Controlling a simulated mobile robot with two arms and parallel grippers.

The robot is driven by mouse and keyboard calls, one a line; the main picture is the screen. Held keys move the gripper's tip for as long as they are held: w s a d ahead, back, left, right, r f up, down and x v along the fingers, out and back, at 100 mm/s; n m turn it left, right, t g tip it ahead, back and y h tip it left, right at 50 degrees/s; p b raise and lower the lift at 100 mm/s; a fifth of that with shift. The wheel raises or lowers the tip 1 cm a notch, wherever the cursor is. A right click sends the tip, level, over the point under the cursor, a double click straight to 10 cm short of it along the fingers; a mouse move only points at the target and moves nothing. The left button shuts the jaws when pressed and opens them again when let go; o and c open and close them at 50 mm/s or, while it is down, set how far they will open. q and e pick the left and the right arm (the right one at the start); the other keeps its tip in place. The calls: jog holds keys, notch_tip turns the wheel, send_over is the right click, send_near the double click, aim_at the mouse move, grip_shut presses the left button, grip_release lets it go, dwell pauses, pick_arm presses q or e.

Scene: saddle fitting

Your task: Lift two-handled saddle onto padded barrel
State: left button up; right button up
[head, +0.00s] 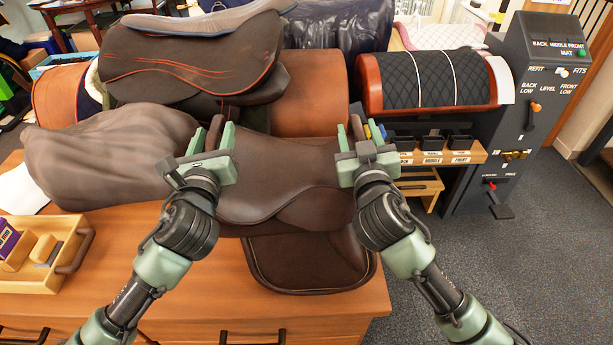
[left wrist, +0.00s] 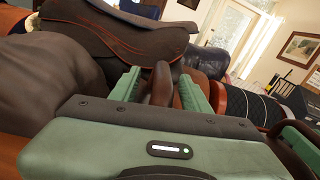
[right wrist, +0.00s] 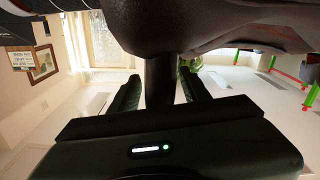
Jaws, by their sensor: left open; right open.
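The brown saddle (head: 280,175) rests on the wooden bench with its flap hanging over the front. Its left handle (head: 215,132) stands between the spread fingers of my open left gripper (head: 212,145); in the left wrist view the handle (left wrist: 160,84) also shows between both fingers. Its right handle (head: 356,128) is between the spread fingers of my open right gripper (head: 358,138); the right wrist view shows this dark handle (right wrist: 160,82) below the saddle's dark body. Contact cannot be told. The padded barrel (head: 425,80), black quilted with orange-brown ends, stands at the back right, apart from the saddle.
A dark saddle with red stitching (head: 190,62) sits on a stand behind. A brown covered shape (head: 105,155) is at the left of the bench (head: 200,285). A wooden tray (head: 65,255) lies front left. A grey control post (head: 540,70) stands beside the barrel. Carpet (head: 480,270) is clear.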

pick_arm(q)
jog(key=shift+w, duration=0.3)
pick_arm(e)
jog(key=shift+w, duration=0.3)
pick_arm(q)
grip_shut()
pick_arm(e)
grip_shut()
dwell(0.7)
